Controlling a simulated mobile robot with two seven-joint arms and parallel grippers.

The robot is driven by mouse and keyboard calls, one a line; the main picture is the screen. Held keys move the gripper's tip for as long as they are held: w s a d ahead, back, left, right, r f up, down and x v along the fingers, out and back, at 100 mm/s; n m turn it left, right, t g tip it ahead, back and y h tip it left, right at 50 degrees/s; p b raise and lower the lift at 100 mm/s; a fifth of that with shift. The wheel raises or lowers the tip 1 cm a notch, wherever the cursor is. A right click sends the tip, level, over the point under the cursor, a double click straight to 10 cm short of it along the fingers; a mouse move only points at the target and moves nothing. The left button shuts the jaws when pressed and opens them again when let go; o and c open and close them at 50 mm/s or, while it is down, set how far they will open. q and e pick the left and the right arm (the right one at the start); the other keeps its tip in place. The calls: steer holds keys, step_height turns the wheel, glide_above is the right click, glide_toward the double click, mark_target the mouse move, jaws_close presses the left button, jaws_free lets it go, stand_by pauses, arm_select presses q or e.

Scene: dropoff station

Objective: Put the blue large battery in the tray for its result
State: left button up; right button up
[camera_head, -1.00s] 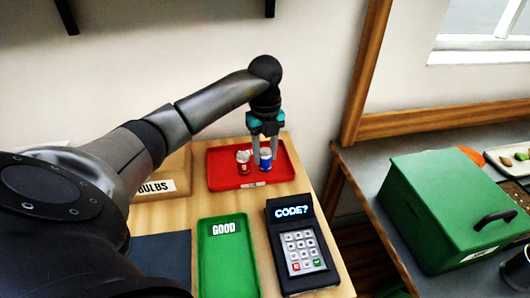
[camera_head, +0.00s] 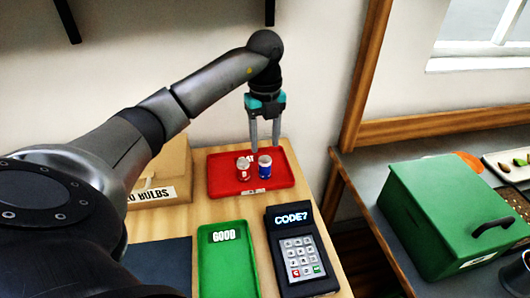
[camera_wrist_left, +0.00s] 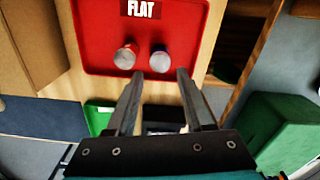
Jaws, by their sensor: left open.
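The blue large battery (camera_head: 265,166) stands upright in the red tray (camera_head: 222,185), to the right of a red and white battery (camera_head: 243,169). The wrist view shows both from above, the blue one (camera_wrist_left: 159,60) at right and the red one (camera_wrist_left: 126,57) at left, and the red tray (camera_wrist_left: 190,25) has a "FLAT" label. My left gripper (camera_head: 265,149) is open and empty, raised above the back of the red tray, its fingers (camera_wrist_left: 158,75) apart from both batteries. The green tray (camera_head: 210,262) labelled "GOOD" is empty. My right gripper is not in view.
A black keypad (camera_head: 300,252) reading "CODE?" stands right of the green tray. A cardboard box (camera_head: 172,165) labelled for bulbs is at left, with a dark blue mat (camera_head: 165,262) in front. A green box (camera_head: 440,205) sits on the grey table at right.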

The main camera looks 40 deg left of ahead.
mark_target(265, 159)
arm_select(q)
steer(key=shift+r, duration=2.75)
